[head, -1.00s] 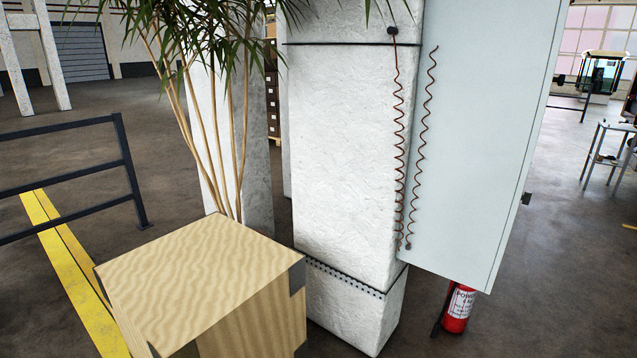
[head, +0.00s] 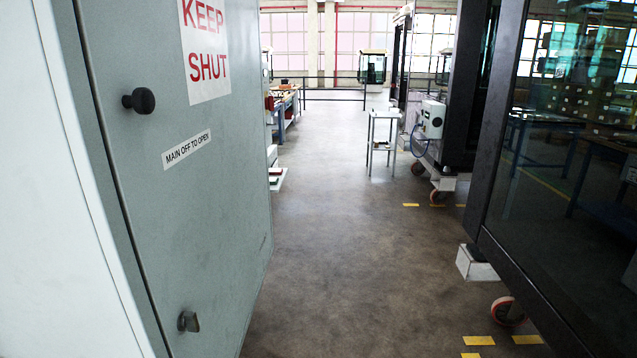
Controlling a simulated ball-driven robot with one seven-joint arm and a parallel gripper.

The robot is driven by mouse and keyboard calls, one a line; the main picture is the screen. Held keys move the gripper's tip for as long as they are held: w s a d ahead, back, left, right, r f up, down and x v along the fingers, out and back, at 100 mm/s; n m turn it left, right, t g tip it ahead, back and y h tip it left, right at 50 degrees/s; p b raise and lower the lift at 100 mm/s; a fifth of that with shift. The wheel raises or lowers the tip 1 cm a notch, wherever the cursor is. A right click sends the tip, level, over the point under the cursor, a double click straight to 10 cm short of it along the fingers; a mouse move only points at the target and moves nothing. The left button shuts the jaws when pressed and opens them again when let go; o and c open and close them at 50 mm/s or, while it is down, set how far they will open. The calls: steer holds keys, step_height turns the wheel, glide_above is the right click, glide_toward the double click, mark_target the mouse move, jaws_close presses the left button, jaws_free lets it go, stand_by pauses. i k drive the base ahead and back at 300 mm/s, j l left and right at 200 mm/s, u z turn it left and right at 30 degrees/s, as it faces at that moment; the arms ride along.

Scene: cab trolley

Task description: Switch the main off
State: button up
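A grey-green cabinet door (head: 190,230) fills the left of the head view, seen at a slant. It bears a white sign (head: 206,50) with red letters reading "KEEP SHUT". Below that is a small label (head: 187,149) reading "MAIN OFF TO OPEN". A round black knob (head: 139,101) sticks out near the door's left edge. A small dark metal turn-piece or latch (head: 188,321) sits low on the door. I cannot tell whether either is the main switch or how it is set. My gripper is not in view.
An open concrete floor (head: 345,250) runs ahead from the cabinet. On the right stands a large dark-framed glazed cab (head: 560,150) on castors (head: 508,312). A small white stand (head: 384,140) is further off. A workbench (head: 286,108) is at the back left.

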mark_target(269, 101)
steer(key=i+l, duration=0.1)
steer(key=i, duration=0.75)
steer(key=i+l, duration=0.1)
steer(key=i, duration=0.75)
steer(key=i+l+u, duration=0.1)
steer(key=i+u, duration=0.2)
steer(key=i+l+u, duration=0.25)
steer(key=i, duration=0.25)
steer(key=i+l+u, duration=0.3)
steer(key=i+j, duration=0.05)
steer(key=i, duration=0.05)
